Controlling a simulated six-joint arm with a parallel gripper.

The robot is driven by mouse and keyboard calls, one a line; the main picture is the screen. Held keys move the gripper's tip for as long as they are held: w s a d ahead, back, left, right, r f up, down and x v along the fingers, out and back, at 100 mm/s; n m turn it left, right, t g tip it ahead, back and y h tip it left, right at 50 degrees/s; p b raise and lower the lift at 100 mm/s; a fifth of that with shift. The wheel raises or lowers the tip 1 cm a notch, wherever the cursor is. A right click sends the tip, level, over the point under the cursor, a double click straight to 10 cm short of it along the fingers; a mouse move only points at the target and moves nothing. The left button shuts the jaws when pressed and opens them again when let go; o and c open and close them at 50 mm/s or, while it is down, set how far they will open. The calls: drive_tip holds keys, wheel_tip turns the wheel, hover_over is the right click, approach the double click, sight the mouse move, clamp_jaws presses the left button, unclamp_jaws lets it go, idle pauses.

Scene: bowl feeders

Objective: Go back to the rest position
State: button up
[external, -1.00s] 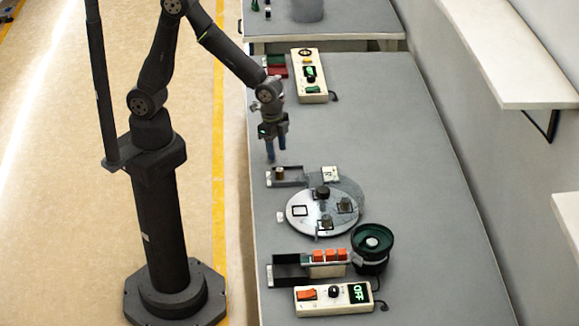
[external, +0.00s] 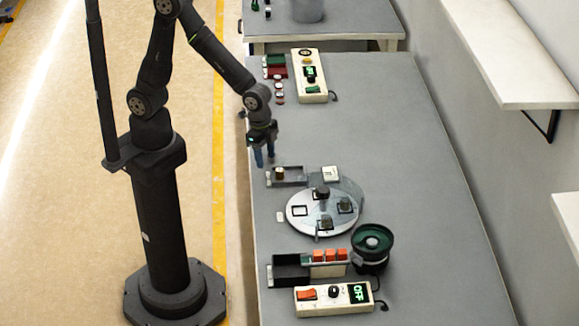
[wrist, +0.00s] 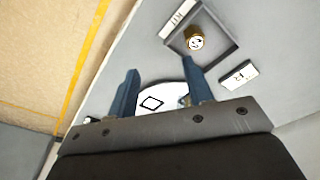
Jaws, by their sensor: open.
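My gripper (external: 264,158) hangs above the left edge of the grey table (external: 400,190) in the external view, fingers pointing down. In the wrist view its two blue fingers (wrist: 158,92) are apart with nothing between them. A small dark tray (external: 290,178) lies just below and to the right of it in the external view. The tray holds a brass-coloured cylinder (wrist: 194,40) with a marked white top, seen in the wrist view. The fingers are apart from the tray and the cylinder.
A green bowl feeder (external: 372,240), a box of orange pieces (external: 328,256) and a control box reading OFF (external: 333,299) are at the near end. Another control box (external: 309,76) stands at the far end.

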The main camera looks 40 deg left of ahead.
drive_tip(key=s+r, duration=0.4)
drive_tip(key=s, duration=0.2)
drive_tip(key=s+d+m, duration=0.4)
drive_tip(key=s+d, duration=0.5)
drive_tip(key=d, duration=0.4)
drive_tip(key=w+d+f, duration=0.1)
drive_tip(key=w, duration=0.2)
drive_tip(key=w+d+f, duration=0.1)
drive_tip(key=w+f, duration=0.1)
drive_tip(key=w, duration=0.1)
drive_tip(key=w+d+f, duration=0.1)
drive_tip(key=w+f, duration=0.1)
drive_tip(key=w, duration=0.1)
drive_tip(key=shift+d, duration=0.35)
